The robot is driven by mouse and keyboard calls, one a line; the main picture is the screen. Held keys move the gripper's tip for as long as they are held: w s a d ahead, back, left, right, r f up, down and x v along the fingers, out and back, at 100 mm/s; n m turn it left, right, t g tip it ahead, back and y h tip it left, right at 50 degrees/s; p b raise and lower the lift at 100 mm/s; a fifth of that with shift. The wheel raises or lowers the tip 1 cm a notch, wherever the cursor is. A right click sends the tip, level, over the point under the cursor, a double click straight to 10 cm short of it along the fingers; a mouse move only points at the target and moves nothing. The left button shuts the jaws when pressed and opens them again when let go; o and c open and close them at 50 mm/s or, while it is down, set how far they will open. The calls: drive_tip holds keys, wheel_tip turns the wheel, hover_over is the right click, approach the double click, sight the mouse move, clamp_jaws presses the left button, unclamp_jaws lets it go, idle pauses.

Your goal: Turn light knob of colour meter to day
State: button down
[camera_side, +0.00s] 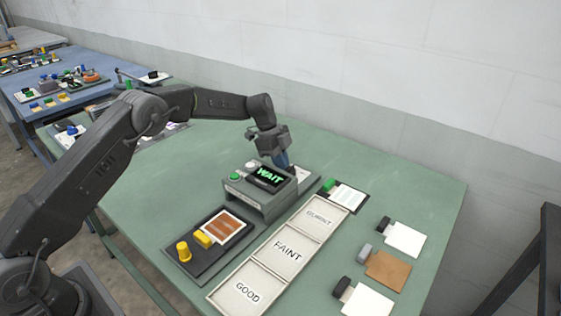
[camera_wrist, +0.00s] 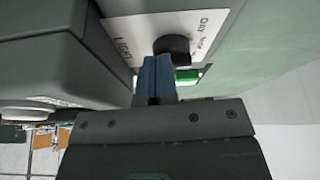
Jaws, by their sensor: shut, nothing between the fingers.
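The colour meter (camera_side: 252,197) is a grey-green box with a lit screen (camera_side: 268,178) reading WAIT, on the green table. Its light knob is hidden in the side view. In the wrist view the black round light knob (camera_wrist: 172,45) sits on a white plate (camera_wrist: 130,27) marked LIGHT and Day, with another mark partly hidden or too small to read. My gripper (camera_wrist: 157,62) has its blue fingers shut with nothing between them. The tips are right at the knob's near edge; I cannot tell if they touch. The knob's setting is unclear. My gripper (camera_side: 284,163) is behind the screen in the side view.
A green button (camera_side: 235,177) and a white one (camera_side: 251,164) are on the meter. A three-part tray (camera_side: 267,267) with GOOD and FAINT lies in front. A dark board (camera_side: 190,262) with yellow parts is left; cards with handles (camera_side: 388,268) lie right.

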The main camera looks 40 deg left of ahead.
drive_tip(key=shift+d+n, duration=0.1)
drive_tip(key=shift+n, duration=0.2)
drive_tip(key=n, duration=0.2)
drive_tip(key=n+t, duration=0.1)
drive_tip(key=d+n+t+y, duration=0.1)
drive_tip(key=n, duration=0.1)
drive_tip(key=shift+s+n, duration=0.3)
drive_tip(key=shift+s, duration=0.05)
drive_tip(key=shift+s+d+f, duration=0.15)
drive_tip(key=shift+d+f, duration=0.05)
drive_tip(key=shift+d, duration=0.1)
idle(0.6)
